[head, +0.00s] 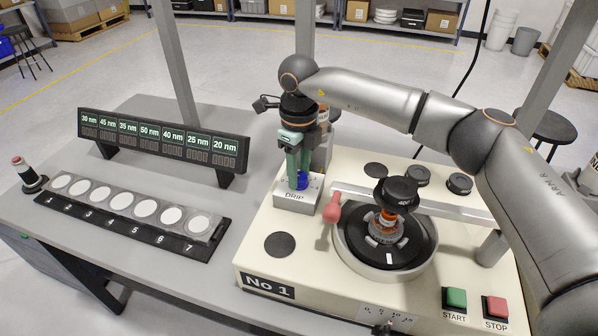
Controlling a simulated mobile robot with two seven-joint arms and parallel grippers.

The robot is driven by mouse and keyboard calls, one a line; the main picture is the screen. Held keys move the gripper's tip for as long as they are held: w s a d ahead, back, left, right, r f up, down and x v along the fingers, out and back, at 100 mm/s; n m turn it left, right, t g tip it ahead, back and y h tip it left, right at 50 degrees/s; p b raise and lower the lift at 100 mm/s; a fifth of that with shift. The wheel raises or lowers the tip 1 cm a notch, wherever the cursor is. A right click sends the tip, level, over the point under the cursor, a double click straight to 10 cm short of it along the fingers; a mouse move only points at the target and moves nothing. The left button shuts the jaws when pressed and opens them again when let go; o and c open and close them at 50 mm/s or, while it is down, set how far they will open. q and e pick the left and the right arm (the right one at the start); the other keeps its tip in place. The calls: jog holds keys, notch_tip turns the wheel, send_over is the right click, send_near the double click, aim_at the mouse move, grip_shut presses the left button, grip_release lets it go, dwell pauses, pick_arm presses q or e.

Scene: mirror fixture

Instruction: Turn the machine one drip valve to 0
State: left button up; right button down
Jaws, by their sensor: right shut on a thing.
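The machine marked No 1 (262,285) is a cream bench unit at the middle and right of the head view. Its drip valve is a blue knob (302,181) on a pale block labelled DRIP (294,199). My right gripper (298,178) reaches down from above, with its greenish fingers shut on the blue knob. The fingers cover much of the knob, and I cannot read its setting. My left gripper is not in view.
Right of the valve are a red-knobbed lever (332,212) and a round polishing plate (415,245) under a black weight (398,190). START (456,298) and STOP (495,308) buttons are at the front right. A numbered sample tray (222,232) and a nm display (160,137) stand left.

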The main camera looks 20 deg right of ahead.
aim_at(299, 176)
jog(key=shift+n, duration=0.5)
jog(key=shift+c, duration=2.3)
grip_release()
notch_tip(299, 176, up, 13)
jog(key=shift+f+b, duration=0.2)
jog(key=shift+b, duration=0.15)
